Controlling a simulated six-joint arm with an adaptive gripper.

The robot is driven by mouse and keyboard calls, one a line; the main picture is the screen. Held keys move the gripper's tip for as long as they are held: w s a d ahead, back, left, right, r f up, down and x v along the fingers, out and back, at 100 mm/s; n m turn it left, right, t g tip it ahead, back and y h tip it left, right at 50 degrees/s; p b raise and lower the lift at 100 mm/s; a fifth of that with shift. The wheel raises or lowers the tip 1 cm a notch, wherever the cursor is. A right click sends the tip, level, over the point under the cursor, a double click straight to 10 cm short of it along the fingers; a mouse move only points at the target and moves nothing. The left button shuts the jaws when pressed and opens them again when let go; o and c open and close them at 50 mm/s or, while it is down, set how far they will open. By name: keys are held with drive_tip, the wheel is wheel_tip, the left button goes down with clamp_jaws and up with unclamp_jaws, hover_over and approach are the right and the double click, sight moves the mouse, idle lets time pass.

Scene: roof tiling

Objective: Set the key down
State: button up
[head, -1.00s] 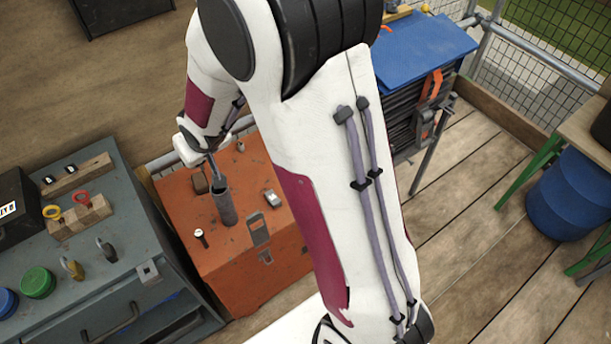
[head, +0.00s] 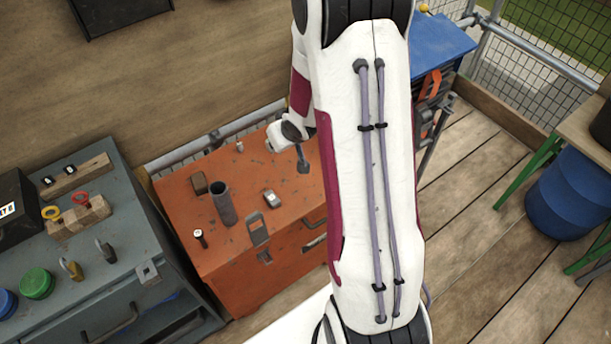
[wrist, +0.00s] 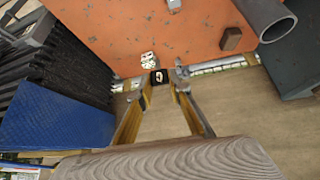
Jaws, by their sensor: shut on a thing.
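In the wrist view my gripper (wrist: 162,82) is shut on a small black piece with a pale ring-like mark, which I take to be the key (wrist: 158,77). The rest of the key is hidden or too small to make out. In the head view my gripper (head: 303,163) hangs over the right part of the orange chest (head: 180,215), to the right of the upright grey tube (head: 224,204). The key cannot be told apart there. Whether it touches the chest cannot be seen.
On the chest stand a brown block (head: 199,183), a silver piece (head: 271,198) and a white-topped peg (head: 199,236). At left is a grey cabinet (head: 120,280) with ringed keys in a wooden block (head: 82,214).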

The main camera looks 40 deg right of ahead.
drive_tip(key=d+f+y, duration=0.1)
drive_tip(key=d+f, duration=0.6)
drive_tip(key=d, duration=0.2)
drive_tip(key=shift+w+n, duration=0.2)
drive_tip(key=shift+n, duration=0.2)
drive_tip(key=shift+f, duration=2.9)
drive_tip(key=shift+f, duration=0.1)
drive_tip(key=shift+f, duration=2)
drive_tip(key=shift+f, duration=0.1)
drive_tip(key=o, duration=0.7)
